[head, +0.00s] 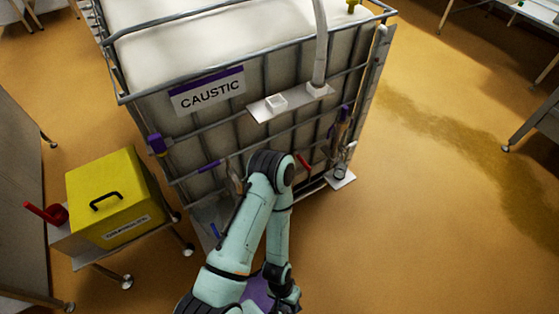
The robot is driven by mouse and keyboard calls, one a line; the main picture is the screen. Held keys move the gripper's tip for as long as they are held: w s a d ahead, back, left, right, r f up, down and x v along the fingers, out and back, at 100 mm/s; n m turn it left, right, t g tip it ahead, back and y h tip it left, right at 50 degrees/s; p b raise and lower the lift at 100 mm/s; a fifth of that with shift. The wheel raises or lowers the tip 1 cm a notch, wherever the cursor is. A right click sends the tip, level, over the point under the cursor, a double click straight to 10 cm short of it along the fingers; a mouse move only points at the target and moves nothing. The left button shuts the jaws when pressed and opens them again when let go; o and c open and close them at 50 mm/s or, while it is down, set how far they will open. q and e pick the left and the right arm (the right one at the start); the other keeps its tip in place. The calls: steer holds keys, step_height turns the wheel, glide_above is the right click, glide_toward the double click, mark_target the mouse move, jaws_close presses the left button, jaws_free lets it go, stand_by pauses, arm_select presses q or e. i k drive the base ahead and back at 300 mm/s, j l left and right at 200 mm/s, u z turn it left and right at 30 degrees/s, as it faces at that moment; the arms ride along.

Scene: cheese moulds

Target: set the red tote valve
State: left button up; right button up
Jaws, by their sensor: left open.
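The white caged tote (205,134), labelled CAUSTIC, stands at the top centre of the head view. A small red handle (304,163), which looks like the red valve lever, shows low on its front, just right of my arm's elbow. The valve body around it is partly hidden, and its setting is too small to tell. My left arm rises from the bottom, bends at the elbow in front of the tote and comes back down. My left gripper (287,298) is at the bottom edge, low and well short of the red handle, open, with nothing visible in it.
A yellow box (116,196) with a black handle stands on a wheeled cart at left, beside a red item (46,213). A small shelf (289,103) juts from the tote front. A wet-looking patch (440,135) darkens the floor at right. Floor right of the tote is free.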

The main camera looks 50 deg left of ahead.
mark_target(302, 163)
steer(key=u, duration=1.35)
